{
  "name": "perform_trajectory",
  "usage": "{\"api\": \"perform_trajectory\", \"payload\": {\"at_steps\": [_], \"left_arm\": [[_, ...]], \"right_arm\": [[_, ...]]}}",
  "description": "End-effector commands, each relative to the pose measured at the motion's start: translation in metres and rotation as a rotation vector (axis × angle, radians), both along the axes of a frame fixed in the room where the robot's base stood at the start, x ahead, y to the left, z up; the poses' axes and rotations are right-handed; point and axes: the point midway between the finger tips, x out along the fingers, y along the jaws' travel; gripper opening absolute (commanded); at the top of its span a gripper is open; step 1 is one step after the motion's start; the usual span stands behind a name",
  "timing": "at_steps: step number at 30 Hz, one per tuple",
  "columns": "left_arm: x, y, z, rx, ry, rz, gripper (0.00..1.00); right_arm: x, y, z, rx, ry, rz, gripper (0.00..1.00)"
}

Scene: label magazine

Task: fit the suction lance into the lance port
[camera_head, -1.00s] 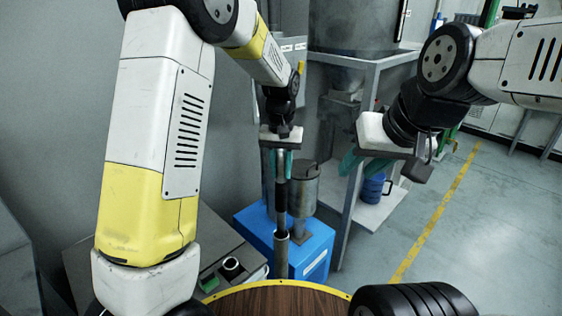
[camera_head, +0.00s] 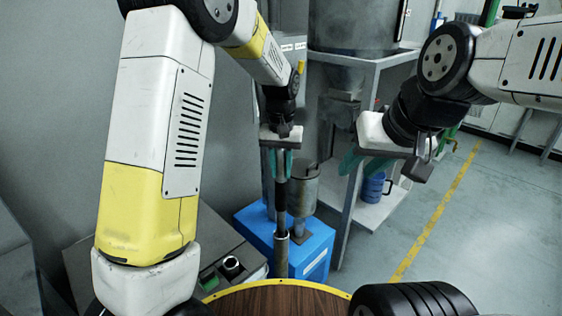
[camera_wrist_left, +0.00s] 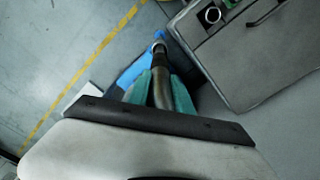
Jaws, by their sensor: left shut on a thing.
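The suction lance (camera_head: 281,207) is a dark, slim rod with a lighter upper part, held upright by my left gripper (camera_head: 280,170). The gripper's teal fingers are shut on its upper part. The lance port (camera_head: 281,257) appears as an upright metal tube in front of the blue box. The lance's lower end meets the tube's top; I cannot tell how deep it sits.
The blue box (camera_head: 313,248) carries a grey metal canister (camera_head: 303,192) close to the lance. A grey unit (camera_head: 225,245) with a round socket stands at the left. A metal frame (camera_head: 350,220) holds a hopper and a shelf with a blue jug (camera_head: 373,187). Open floor lies right.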

Motion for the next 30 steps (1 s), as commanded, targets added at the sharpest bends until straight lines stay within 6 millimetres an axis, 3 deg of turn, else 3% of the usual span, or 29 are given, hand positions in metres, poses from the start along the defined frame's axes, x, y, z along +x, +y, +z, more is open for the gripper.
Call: {"api": "perform_trajectory", "payload": {"at_steps": [16,30], "left_arm": [[0.001,0.000,0.004,-0.002,-0.005,0.000,0.00],[0.001,-0.001,0.048,-0.002,-0.004,-0.001,0.00]], "right_arm": [[0.000,0.000,0.000,0.000,0.000,0.000,0.36],[0.000,0.000,0.000,0.000,0.000,0.000,0.36]]}}
